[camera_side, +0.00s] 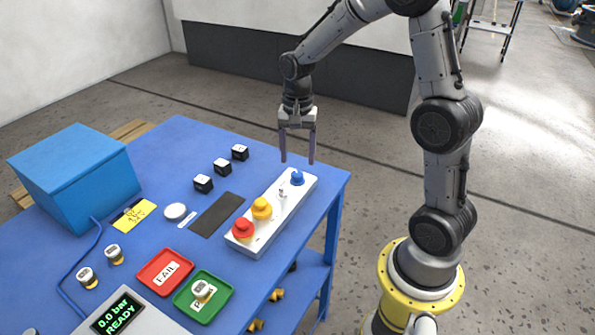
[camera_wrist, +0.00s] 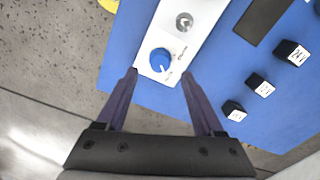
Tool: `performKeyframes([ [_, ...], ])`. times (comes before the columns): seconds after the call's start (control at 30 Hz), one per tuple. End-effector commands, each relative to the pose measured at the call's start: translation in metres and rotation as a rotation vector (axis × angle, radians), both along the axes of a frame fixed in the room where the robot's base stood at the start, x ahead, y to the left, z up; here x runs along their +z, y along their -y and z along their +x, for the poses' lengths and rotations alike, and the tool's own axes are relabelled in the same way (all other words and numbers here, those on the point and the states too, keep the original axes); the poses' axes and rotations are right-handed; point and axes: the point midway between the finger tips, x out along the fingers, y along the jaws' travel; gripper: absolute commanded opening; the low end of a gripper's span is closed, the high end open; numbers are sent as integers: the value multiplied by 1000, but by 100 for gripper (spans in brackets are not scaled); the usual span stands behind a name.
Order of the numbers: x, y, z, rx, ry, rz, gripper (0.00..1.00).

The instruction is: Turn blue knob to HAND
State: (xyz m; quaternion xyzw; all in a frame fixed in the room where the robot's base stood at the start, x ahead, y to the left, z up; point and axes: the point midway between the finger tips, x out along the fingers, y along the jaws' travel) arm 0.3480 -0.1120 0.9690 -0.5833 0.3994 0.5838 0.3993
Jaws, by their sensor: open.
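The blue knob (camera_side: 298,178) sits at the far end of a white control box on the blue table. In the wrist view the blue knob (camera_wrist: 160,60) shows a white pointer line on its face, aimed down and slightly right toward small lettering. The lettering is too small to read. My gripper (camera_side: 297,162) is open and empty, pointing down just above the knob. In the wrist view my gripper's fingertips (camera_wrist: 158,72) lie on either side of the knob, apart from it.
The white box (camera_side: 268,231) also carries a small metal switch (camera_side: 282,192), a yellow button (camera_side: 262,209) and a red button (camera_side: 243,229). Black cubes (camera_side: 222,166) stand left of it. Red (camera_side: 166,272) and green (camera_side: 203,297) trays lie nearer the front.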

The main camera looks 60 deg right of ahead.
Motion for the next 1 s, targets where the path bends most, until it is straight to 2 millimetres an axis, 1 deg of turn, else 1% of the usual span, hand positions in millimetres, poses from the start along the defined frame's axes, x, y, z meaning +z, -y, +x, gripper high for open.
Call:
performKeyframes([
  [0.03, -11, 0, -1, 0, -5, 1, 69],
  [0.1, -23, 0, -1, 0, -5, 1, 69],
  [0.2, -37, 0, -1, 1, -4, 1, 69],
  [0.3, -48, 0, 0, 1, -3, 1, 69],
  [0.5, -56, 0, 0, 1, 0, 0, 69],
  [0.73, -56, 0, 0, 1, 1, 0, 69],
  [0.77, -56, 0, 0, 1, 1, 0, 66],
  [0.8, -56, 0, 0, 1, 1, 0, 58],
  [0.87, -56, 0, 0, 1, 1, 0, 48],
  [1.0, -56, 0, 0, 1, 1, 0, 22],
])
